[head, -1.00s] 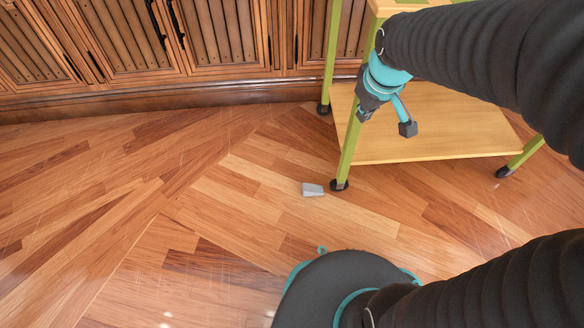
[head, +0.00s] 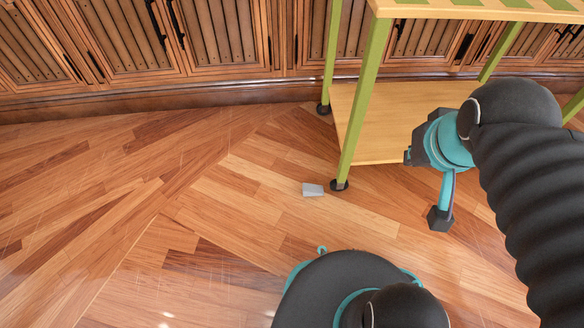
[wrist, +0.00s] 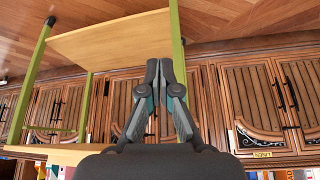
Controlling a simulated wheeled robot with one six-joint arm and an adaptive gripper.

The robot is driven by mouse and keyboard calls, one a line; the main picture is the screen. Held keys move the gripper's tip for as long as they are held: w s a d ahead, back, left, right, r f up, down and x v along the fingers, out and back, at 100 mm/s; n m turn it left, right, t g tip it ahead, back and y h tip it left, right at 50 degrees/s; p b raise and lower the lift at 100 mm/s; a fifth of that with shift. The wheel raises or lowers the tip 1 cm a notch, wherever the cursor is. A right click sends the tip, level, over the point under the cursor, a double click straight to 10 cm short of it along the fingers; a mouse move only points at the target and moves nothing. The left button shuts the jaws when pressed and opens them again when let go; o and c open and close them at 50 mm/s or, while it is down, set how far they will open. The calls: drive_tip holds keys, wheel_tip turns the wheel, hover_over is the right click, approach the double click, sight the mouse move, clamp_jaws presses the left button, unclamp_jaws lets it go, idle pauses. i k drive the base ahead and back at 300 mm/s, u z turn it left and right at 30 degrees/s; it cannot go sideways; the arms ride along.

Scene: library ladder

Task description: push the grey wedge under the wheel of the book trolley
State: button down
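The small grey wedge (head: 313,189) lies on the floor just left of a dark trolley wheel (head: 339,185), with at most a narrow gap between them. That wheel is under the near left green leg of the book trolley (head: 362,100). My gripper (head: 440,218) is to the right of the wedge and wheel, in front of the trolley's lower shelf, pointing down. In the wrist view my gripper (wrist: 159,66) has its fingertips together with nothing seen between them. The trolley's shelf (wrist: 110,42) shows there upside down; the wedge is not seen in that view.
Wooden cabinets (head: 225,40) line the back wall behind the trolley. Another trolley wheel (head: 323,109) stands at the back left. The wooden floor (head: 130,200) left of the wedge is clear. My base shows at the bottom.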

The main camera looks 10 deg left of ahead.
sight(309, 190)
drive_tip(key=u, duration=0.35)
drive_tip(key=k, duration=0.85)
drive_tip(key=u, duration=0.6)
drive_tip(key=k, duration=0.5)
drive_tip(key=z, duration=0.4)
drive_tip(key=i, duration=0.55)
drive_tip(key=z, duration=0.75)
drive_tip(key=i, duration=1.05)
drive_tip(key=u, duration=0.65)
